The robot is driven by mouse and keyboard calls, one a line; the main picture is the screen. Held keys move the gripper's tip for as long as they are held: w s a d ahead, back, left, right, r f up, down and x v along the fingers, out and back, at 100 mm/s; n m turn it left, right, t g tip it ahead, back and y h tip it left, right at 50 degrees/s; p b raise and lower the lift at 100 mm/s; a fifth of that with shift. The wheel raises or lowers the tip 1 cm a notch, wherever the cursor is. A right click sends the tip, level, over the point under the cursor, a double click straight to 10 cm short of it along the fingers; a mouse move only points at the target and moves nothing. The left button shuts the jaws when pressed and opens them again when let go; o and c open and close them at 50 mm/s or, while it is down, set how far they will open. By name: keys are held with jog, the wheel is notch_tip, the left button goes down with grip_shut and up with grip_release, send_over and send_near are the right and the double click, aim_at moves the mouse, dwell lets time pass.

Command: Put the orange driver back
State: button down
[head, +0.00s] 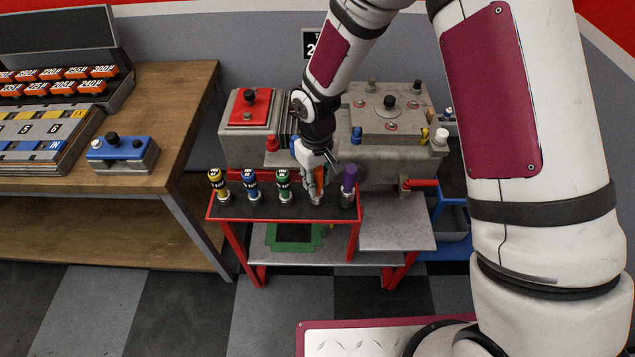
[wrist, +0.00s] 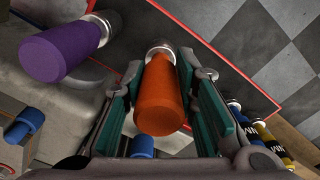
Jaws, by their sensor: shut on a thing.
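The orange driver (head: 319,178) is upright between the fingers of my gripper (head: 316,172), over the red-edged black rack (head: 240,211). In the wrist view its orange handle (wrist: 162,97) fills the space between the pads of my gripper (wrist: 160,90), with a metal collar beyond it. The purple driver (head: 349,178) stands just to its right in the rack; it shows at the upper left in the wrist view (wrist: 62,50). The green driver (head: 284,182) stands to its left. I cannot tell whether the orange driver's lower end is fully seated, as my fingers partly cover it.
The blue driver (head: 253,181) and yellow driver (head: 218,183) stand farther left in the rack. A grey machine (head: 395,155) with knobs and a red-topped box (head: 250,107) stand close behind. A wooden workbench (head: 180,100) is at left.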

aim_at(318, 184)
jog(key=shift+w, duration=0.55)
jog(key=shift+w+f, duration=0.3)
jog(key=shift+f+p, duration=0.45)
jog(key=shift+f, duration=1.05)
jog(key=shift+f, duration=0.15)
jog(key=c, duration=1.3)
grip_release()
